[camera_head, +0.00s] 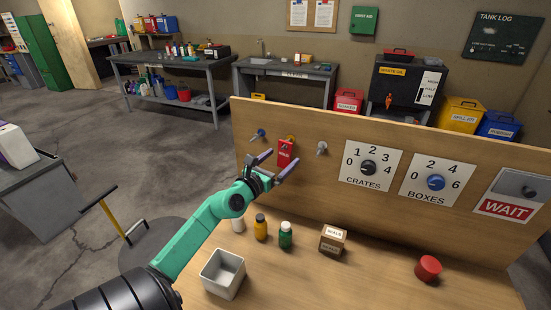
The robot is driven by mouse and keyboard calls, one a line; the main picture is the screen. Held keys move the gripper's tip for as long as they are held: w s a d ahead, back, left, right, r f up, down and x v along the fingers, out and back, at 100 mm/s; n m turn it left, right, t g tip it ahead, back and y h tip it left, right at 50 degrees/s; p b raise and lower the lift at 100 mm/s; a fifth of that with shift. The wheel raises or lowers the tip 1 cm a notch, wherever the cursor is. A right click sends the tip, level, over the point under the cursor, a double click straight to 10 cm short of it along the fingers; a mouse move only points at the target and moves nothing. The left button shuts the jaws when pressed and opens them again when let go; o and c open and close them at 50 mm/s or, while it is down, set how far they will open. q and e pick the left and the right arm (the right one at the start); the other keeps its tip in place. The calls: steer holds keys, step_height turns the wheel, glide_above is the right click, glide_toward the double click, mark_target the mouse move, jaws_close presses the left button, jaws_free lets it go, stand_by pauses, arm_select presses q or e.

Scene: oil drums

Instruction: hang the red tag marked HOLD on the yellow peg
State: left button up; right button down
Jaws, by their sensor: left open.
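The red tag (285,154) is upright against the wooden board, directly below the yellow peg (290,138). It appears to hang from that peg, though the contact is too small to be sure. Its lettering is too small to read. My left gripper (282,158) is open in front of the board, its two fingertips spread to either side of the tag. The gripper's wrist hides some of the board below the tag. My right gripper is not in view.
A blue peg (258,134) and a grey peg (321,147) flank the yellow one. Dials and a WAIT sign (509,208) are on the board's right. Below are an open grey bin (223,274), bottles (286,236), a small box (333,240) and a red button (428,268).

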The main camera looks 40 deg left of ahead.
arm_select(q)
steer(key=shift+s+f, duration=0.15)
steer(key=shift+s, duration=0.3)
steer(key=s+d+b, duration=0.1)
steer(key=s+b, duration=0.5)
steer(key=s, duration=0.7)
steer(key=shift+s+d, duration=0.25)
steer(key=shift+d, duration=0.15)
